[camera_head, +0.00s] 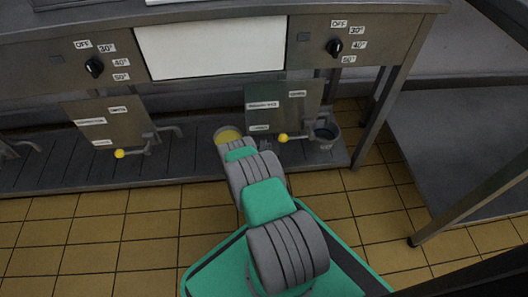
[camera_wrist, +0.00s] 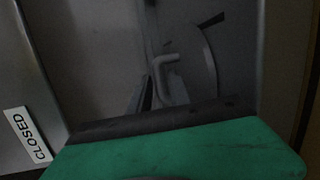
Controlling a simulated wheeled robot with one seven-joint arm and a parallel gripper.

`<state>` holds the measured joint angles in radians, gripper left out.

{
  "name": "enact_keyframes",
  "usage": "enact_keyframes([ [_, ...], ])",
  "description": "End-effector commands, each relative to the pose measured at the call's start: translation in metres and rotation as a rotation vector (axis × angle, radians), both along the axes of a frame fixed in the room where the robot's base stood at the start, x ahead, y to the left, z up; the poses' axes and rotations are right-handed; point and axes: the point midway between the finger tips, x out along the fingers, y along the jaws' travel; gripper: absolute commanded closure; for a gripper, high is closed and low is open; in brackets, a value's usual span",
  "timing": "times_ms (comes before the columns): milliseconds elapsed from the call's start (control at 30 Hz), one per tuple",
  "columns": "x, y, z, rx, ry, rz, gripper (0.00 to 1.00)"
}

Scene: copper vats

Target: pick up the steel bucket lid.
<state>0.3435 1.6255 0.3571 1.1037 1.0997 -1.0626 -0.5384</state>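I cannot clearly pick out the steel bucket lid. A round, grey-rimmed thing with a yellowish face (camera_head: 228,134) shows just beyond my arm at the low slatted shelf; I cannot tell if it is a lid or a bucket. The wrist view shows a grey curved disc-like shape (camera_wrist: 207,65) beside a light bent rod (camera_wrist: 162,72), both dim; this may be the lid. My gripper (camera_head: 263,150) is at the end of my outstretched arm, near the shelf and mostly hidden. Its fingers are not clear in either view, and I see nothing held.
The steel counter (camera_head: 120,45) with dials overhangs the shelf. A table leg (camera_head: 470,200) stands at right. Tiled floor (camera_head: 120,230) is clear at left.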

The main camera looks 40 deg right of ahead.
Motion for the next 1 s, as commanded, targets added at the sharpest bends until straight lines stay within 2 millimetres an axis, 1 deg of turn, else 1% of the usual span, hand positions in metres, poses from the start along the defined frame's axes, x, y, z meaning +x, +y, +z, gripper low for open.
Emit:
enact_keyframes([
  [100, -0.0004, 0.0005, 0.0007, 0.001, 0.001, 0.0, 0.77],
  [133, -0.0004, 0.0005, 0.0007, 0.001, 0.001, 0.0, 0.78],
  [400, -0.0006, 0.0007, 0.0006, 0.001, 0.001, 0.0, 1.0],
  [1000, -0.0004, 0.0007, 0.001, 0.0, 0.0, 0.0, 1.0],
])
